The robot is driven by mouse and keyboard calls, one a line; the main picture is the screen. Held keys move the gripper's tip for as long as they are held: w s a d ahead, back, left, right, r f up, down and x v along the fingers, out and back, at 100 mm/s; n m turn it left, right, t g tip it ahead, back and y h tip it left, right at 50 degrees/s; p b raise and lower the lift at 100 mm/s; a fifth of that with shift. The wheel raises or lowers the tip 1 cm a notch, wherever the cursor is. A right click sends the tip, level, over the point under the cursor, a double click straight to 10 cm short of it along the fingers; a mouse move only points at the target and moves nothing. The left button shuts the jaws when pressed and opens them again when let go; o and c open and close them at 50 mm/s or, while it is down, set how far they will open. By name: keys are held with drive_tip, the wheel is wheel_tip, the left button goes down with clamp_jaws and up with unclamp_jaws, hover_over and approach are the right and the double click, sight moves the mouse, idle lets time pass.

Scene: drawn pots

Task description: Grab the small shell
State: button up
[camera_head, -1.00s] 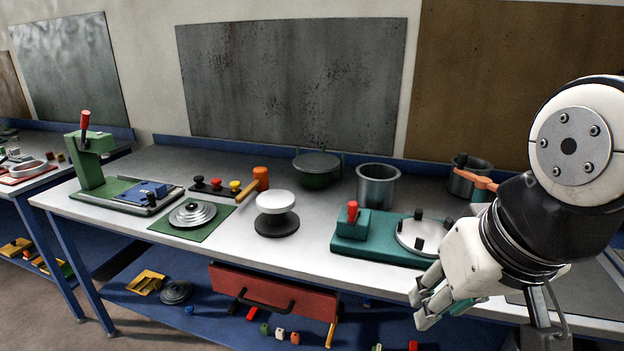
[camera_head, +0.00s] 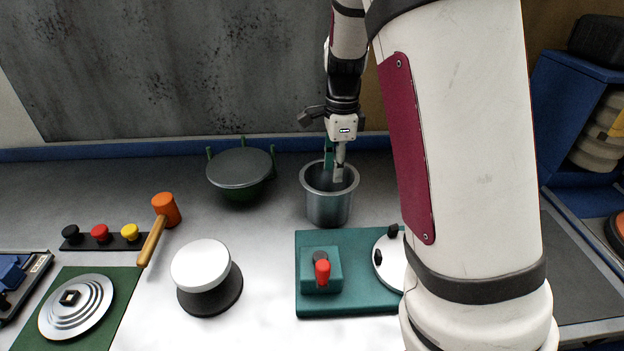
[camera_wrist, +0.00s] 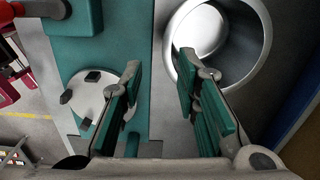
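A grey metal pot, open at the top, which I take for the shell (camera_head: 328,208), stands upright on the bench behind the teal fixture. In the wrist view the pot (camera_wrist: 262,38) is at the upper right, with its bright inside showing. My gripper (camera_head: 334,172) points down at the pot's mouth. In the wrist view my gripper (camera_wrist: 160,65) is open, with the near-left rim between its fingertips. The right finger overlaps the pot's opening and the left finger is outside, over the fixture's edge. I cannot tell whether either finger touches the wall.
The teal fixture (camera_head: 312,304) with a red handle is in front of the pot. A lidded green pot (camera_head: 240,168) stands to the left. A white-topped knob (camera_head: 201,264), an orange mallet (camera_head: 165,210) and a stepped disc (camera_head: 74,305) lie further left. My arm hides the right side.

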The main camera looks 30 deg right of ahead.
sight(334, 193)
drive_tip(key=shift+w+d+f+m, duration=0.25)
drive_tip(key=shift+w+f+m, duration=0.05)
drive_tip(key=shift+w+d+f, duration=0.1)
drive_tip(key=shift+w+f, duration=0.05)
drive_tip(key=shift+f, duration=0.2)
wheel_tip(334, 193, down, 8)
drive_tip(key=shift+p, duration=0.3)
drive_tip(key=shift+w+a+f+p, duration=0.1)
drive_tip(key=shift+w+f+p, duration=0.05)
drive_tip(key=shift+f, duration=0.7)
drive_tip(key=shift+w+a+f+p, duration=0.1)
drive_tip(key=shift+f+p, duration=0.1)
drive_tip(key=shift+f, duration=0.7)
drive_tip(key=shift+w+f+p, duration=0.15)
drive_tip(key=shift+f, duration=0.7)
drive_tip(key=shift+c, duration=0.3)
clamp_jaws()
